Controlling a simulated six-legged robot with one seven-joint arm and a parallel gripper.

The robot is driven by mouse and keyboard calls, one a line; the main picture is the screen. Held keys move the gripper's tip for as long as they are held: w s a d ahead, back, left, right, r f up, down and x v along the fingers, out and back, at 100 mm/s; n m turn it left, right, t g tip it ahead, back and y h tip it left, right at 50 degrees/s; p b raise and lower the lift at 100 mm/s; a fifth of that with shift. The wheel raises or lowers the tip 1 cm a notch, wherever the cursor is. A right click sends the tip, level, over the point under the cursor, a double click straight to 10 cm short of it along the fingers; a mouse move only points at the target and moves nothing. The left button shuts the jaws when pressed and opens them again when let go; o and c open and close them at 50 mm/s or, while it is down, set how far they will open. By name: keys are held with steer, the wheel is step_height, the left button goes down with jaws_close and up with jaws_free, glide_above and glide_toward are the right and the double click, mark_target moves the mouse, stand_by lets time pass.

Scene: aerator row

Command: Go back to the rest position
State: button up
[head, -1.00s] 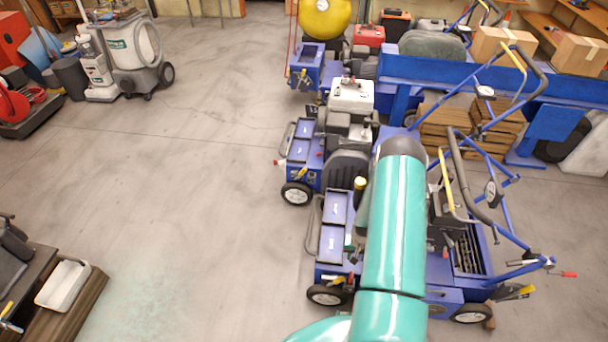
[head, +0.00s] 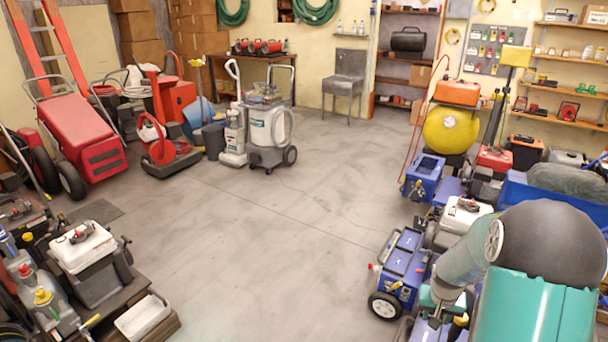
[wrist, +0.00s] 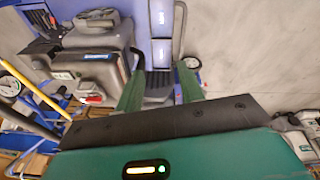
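In the wrist view, my gripper (wrist: 160,82) shows as two green fingers standing apart with a clear gap between them. I see nothing held between them. Blue aerator parts and grey floor lie behind the fingers. In the head view, my teal arm is folded at the lower right, with a large dark joint on top. It hangs over the row of blue aerators (head: 405,262). The gripper's fingers are not clear in the head view. I cannot tell whether the arm touches a machine.
The concrete floor (head: 270,235) is open across the middle. A cart with a white-lidded engine (head: 85,250) stands at the lower left. A red machine (head: 85,140) and a grey-white carpet cleaner (head: 268,130) stand further back. A yellow tank (head: 452,130) stands beyond the aerators.

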steer(key=s+a+r+n+t, duration=0.1)
steer(key=s+a+r, duration=0.3)
steer(key=r, duration=0.5)
steer(key=s+a+r+n+t, duration=0.1)
steer(key=s+a+r, duration=0.1)
steer(key=a+r, duration=0.65)
steer(key=s+a+r+n+t, duration=0.1)
steer(key=s+a+r, duration=0.3)
steer(key=s, duration=0.3)
steer(key=s+a+r+n+y, duration=0.1)
steer(key=s+a+r, duration=0.4)
steer(key=s+r, duration=0.2)
steer(key=shift+s+t+y, duration=0.3)
steer(key=shift+s+t, duration=0.1)
steer(key=shift+s, duration=0.35)
